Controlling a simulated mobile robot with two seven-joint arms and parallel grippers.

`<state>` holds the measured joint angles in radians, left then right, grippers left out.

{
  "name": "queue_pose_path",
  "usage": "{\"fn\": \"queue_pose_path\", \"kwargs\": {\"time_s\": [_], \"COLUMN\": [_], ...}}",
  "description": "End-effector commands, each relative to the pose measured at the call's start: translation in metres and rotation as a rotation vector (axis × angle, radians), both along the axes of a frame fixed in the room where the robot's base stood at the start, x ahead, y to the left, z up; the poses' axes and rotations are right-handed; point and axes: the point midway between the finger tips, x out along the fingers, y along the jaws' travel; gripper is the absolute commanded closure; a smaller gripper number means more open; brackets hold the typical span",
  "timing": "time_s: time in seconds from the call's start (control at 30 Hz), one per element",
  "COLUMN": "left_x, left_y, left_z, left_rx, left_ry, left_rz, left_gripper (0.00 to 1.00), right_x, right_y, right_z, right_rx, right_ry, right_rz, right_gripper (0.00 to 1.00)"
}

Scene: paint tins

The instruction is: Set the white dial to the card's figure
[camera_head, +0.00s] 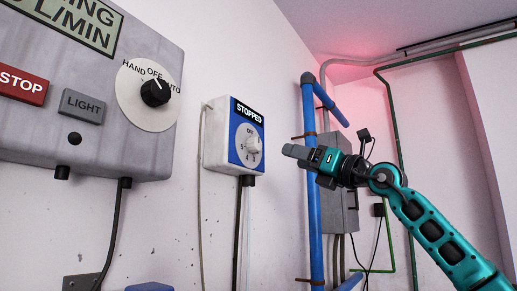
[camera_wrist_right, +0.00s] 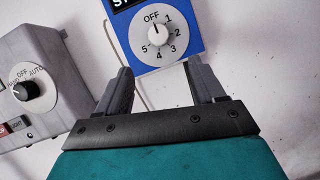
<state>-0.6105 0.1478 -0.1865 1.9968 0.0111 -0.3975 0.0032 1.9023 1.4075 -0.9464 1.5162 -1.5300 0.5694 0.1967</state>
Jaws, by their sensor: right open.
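The white dial (camera_head: 253,145) is on the blue face of a small white box (camera_head: 216,135) on the wall, under a "STOPPED" display. In the right wrist view the dial (camera_wrist_right: 158,36) reads OFF and 1 to 5 around its edge, and its dark pointer line is toward OFF. My right gripper (camera_head: 291,152) is to the right of the dial in the head view, apart from it. In the wrist view its two fingers (camera_wrist_right: 160,76) are spread and empty, with the dial beyond them. I cannot make out a card with a figure. My left gripper is not in view.
A large grey panel (camera_head: 90,145) at left carries a black HAND/OFF/AUTO knob (camera_head: 155,92), a red STOP plate (camera_head: 22,86) and a grey LIGHT plate (camera_head: 83,106). Blue pipes (camera_head: 314,200) and a grey cabinet (camera_head: 342,205) stand behind my right arm. Cables hang below the boxes.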

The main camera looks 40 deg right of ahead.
Motion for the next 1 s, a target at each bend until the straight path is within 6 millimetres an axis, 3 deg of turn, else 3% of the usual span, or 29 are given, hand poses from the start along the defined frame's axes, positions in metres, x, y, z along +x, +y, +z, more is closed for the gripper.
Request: {"fn": "queue_pose_path", "kwargs": {"time_s": [0.6, 1.0], "left_x": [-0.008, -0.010], "left_y": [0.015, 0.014], "left_z": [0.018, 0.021], "left_rx": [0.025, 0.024], "left_ry": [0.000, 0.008], "left_rz": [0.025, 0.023], "left_gripper": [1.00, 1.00], "right_x": [0.101, 0.113], "right_y": [0.018, 0.019], "right_z": [0.044, 0.046], "right_rx": [0.001, 0.000], "right_ry": [0.000, -0.002], "right_rz": [0.006, 0.004], "right_gripper": [0.32, 0.32]}}
